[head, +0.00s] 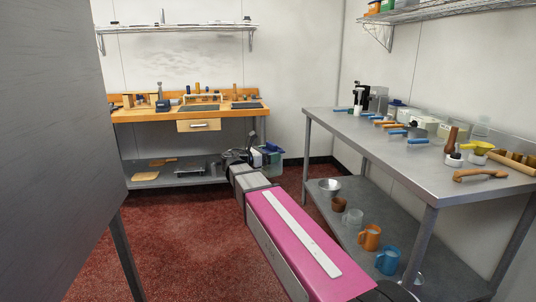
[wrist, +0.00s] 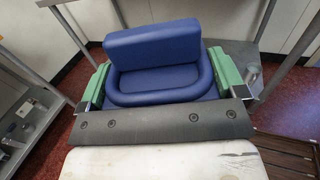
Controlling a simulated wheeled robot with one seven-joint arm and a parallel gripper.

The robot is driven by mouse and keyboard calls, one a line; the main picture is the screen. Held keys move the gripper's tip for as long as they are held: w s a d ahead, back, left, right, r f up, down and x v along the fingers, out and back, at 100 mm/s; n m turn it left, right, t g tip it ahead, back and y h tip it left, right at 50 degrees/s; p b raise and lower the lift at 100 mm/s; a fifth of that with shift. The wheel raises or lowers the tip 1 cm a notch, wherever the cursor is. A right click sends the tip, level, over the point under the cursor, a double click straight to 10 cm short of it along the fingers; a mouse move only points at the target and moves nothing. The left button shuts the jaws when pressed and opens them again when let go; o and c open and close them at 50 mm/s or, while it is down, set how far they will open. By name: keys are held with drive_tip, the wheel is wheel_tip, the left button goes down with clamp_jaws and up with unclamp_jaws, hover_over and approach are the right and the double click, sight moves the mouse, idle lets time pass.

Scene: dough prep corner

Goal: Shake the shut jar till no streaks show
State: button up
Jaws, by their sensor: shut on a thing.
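My gripper (head: 257,157) is at the far end of my pink and grey arm, low in front of the back wall, between the two benches. In the wrist view my gripper (wrist: 155,68) shows blue padded parts, an upright block and an oval ring, with green pieces on both sides. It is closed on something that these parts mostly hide. I cannot make out the jar's outline, its lid or any streaks in what it holds. In the head view a small translucent greenish shape shows beside the gripper, too small to tell.
A steel bench (head: 430,165) on the right carries blue-handled tools and a wooden rolling pin (head: 480,174). Orange (head: 370,237) and blue (head: 387,261) mugs stand on its lower shelf. A wooden-topped bench (head: 185,114) stands at the back. A large grey panel (head: 55,120) blocks the left. Red floor lies between.

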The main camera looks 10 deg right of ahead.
drive_tip(key=shift+r, duration=3.05)
